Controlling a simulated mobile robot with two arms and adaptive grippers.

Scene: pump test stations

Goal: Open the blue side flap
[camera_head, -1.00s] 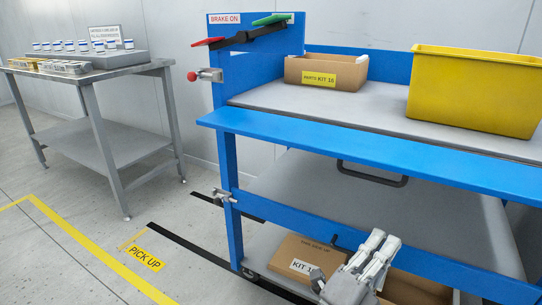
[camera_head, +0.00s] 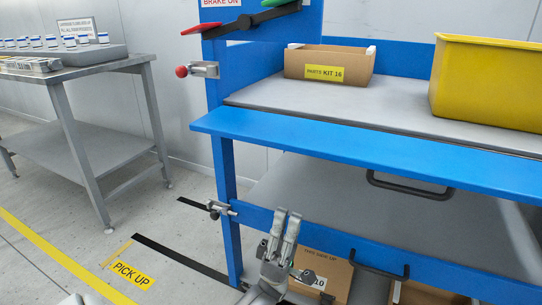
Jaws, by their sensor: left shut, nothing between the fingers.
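The blue cart (camera_head: 229,250) fills the right half of the view. A blue panel (camera_head: 350,150) runs along the edge of its upper deck, and a narrower blue bar (camera_head: 440,257) crosses lower down. I cannot tell for sure which is the side flap. A metal latch (camera_head: 220,209) sits at the left end of the lower bar, and a black handle (camera_head: 379,266) shows on that bar. My left gripper (camera_head: 287,214) is shut and empty, fingers up, in front of the lower bar, right of the latch. Whether it touches the bar cannot be told. My right gripper is out of view.
A kit box (camera_head: 325,57) and a yellow bin (camera_head: 489,95) stand on the upper deck. A cardboard box (camera_head: 322,265) is below. A red-knobbed latch (camera_head: 197,70) juts out at left. Floor near the pick-up label (camera_head: 131,274) is clear. A grey table (camera_head: 83,147) stands left.

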